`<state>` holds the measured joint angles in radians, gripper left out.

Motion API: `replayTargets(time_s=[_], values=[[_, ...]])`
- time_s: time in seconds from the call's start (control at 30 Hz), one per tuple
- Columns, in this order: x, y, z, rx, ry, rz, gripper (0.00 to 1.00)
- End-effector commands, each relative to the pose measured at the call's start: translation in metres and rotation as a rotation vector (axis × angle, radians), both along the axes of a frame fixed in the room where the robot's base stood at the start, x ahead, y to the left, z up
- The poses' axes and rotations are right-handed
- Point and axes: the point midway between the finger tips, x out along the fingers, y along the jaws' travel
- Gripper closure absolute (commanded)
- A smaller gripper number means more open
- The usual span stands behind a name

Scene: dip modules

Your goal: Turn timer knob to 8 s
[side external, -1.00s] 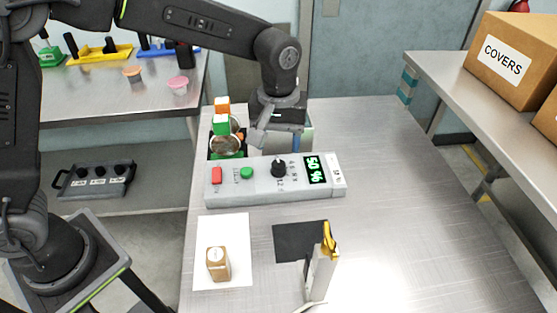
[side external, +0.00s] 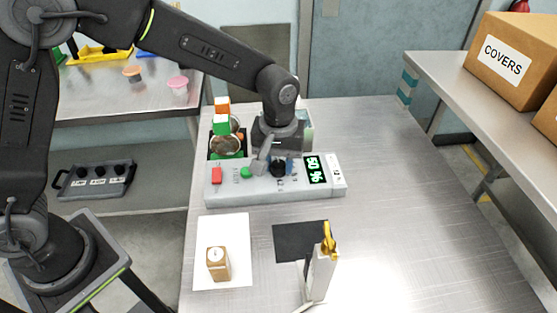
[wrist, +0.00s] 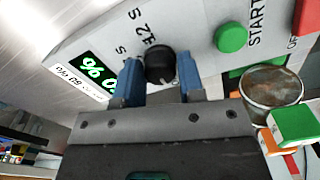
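The grey control box (side external: 222,193) lies on the steel table. It carries a black timer knob (side external: 278,168), a green START button (side external: 246,172), a red switch (side external: 216,175) and a green-lit display (side external: 316,169) whose digits I cannot read surely. My gripper (side external: 274,163) is low over the box at the knob. In the wrist view the knob (wrist: 159,68) shows between the two blue fingertips of my gripper (wrist: 160,72). The fingers are apart, with a narrow gap visible beside the knob, so they look open around it. Part of the knob's scale is hidden.
In front are a white sheet (side external: 236,275) with a brown block (side external: 218,263), a black mat (side external: 290,242) and an upright stand with a yellow top (side external: 328,240). The right table area is clear.

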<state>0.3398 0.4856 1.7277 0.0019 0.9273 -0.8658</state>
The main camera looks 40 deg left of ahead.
Motion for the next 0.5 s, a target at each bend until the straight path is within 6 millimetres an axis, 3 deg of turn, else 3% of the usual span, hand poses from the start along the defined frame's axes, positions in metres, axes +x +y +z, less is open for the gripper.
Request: replayTargets(time_s=[0.27,0.5], values=[[0.0,0.0,0.0002,0.0,0.0,0.0,0.91],[-0.0001,0.0001,0.0003,0.0,0.0,-0.022,0.91]])
